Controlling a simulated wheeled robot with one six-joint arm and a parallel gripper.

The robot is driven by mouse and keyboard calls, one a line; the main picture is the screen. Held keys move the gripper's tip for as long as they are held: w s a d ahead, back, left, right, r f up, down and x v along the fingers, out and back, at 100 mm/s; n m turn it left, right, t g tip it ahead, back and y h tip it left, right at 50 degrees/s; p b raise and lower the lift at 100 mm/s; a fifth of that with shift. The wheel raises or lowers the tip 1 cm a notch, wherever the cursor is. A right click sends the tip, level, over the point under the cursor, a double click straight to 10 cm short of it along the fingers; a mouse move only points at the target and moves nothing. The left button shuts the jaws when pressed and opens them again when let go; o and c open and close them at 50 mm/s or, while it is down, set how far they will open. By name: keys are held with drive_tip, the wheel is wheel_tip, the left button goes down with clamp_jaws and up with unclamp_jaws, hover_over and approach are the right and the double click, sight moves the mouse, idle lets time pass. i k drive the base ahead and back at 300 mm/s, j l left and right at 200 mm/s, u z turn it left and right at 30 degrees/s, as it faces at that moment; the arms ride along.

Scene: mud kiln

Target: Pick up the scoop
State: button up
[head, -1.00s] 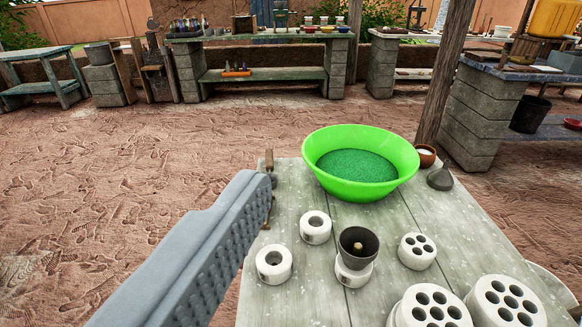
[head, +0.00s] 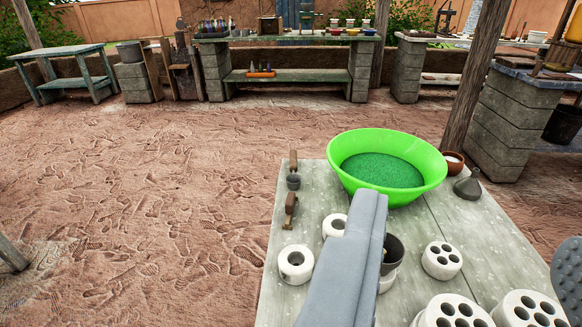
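A small tool that looks like the scoop (head: 293,181), with a brown handle and dark cup, lies near the table's far left corner, left of the green bowl. My gripper (head: 465,225) is open and empty. Its left grey finger reaches up over the table, and the tip of the other finger shows at the right edge. The left finger is to the right of the scoop and apart from it. That finger hides part of a dark cup (head: 393,252) and part of a white ring (head: 334,226).
A green bowl (head: 425,150) of green grains stands at the back of the table (head: 300,262). A brown-handled tool (head: 290,210) lies just nearer than the scoop. White rings and several-holed blocks (head: 442,261) stand in front. A wooden post (head: 473,90) rises behind the table.

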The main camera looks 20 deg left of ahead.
sight(293, 181)
drive_tip(key=k+j, duration=0.1)
drive_tip(key=j, duration=0.25)
drive_tip(key=k+j, duration=0.1)
drive_tip(key=j, duration=0.2)
drive_tip(key=k+j, duration=0.15)
drive_tip(key=j, duration=0.2)
drive_tip(key=k+j, duration=0.1)
drive_tip(key=j, duration=0.2)
drive_tip(key=i+j, duration=0.15)
drive_tip(key=j, duration=0.15)
drive_tip(key=i+j, duration=0.1)
drive_tip(key=j, duration=0.2)
drive_tip(key=i+j, duration=0.15)
drive_tip(key=j, duration=0.15)
drive_tip(key=i+j, duration=0.1)
drive_tip(key=j, duration=0.2)
drive_tip(key=i, duration=1.05)
drive_tip(key=l+z, duration=0.05)
drive_tip(key=l, duration=0.05)
